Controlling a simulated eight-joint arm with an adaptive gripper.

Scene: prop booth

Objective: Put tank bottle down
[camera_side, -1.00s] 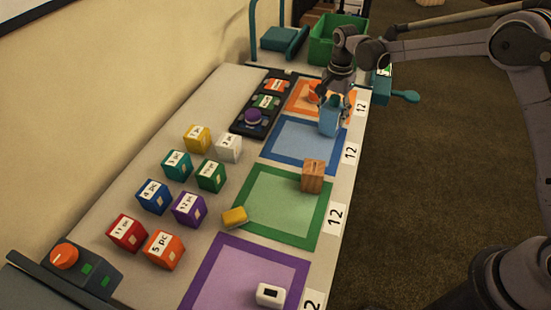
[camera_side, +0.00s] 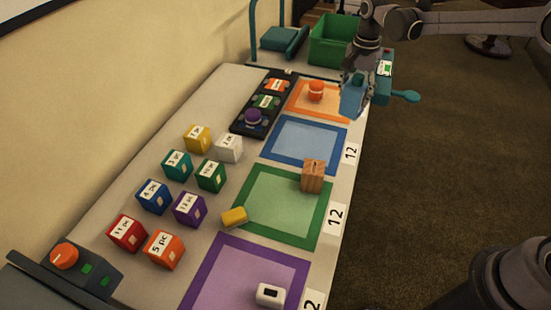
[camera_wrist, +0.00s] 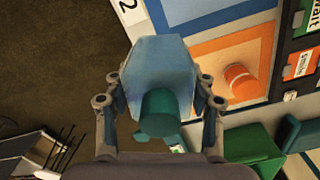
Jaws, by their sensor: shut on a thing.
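The tank bottle (camera_side: 352,97) is a blue, faceted bottle. My gripper (camera_side: 358,82) is shut on it and holds it in the air near the right edge of the table, by the orange-framed square (camera_side: 338,112). In the wrist view the bottle (camera_wrist: 160,72) sits between both fingers, with its teal cap (camera_wrist: 159,113) toward the camera. In that view the floor shows behind its left part and the table behind its right part. The blue-framed square (camera_side: 302,143) on the table is empty.
An orange knob-like object (camera_side: 316,91) stands in the orange square. A wooden block (camera_side: 313,176) stands between the blue and green squares. A green bin (camera_side: 333,40) is at the back. Several labelled cubes (camera_side: 190,210) stand on the left. A teal handle (camera_side: 405,96) juts out at right.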

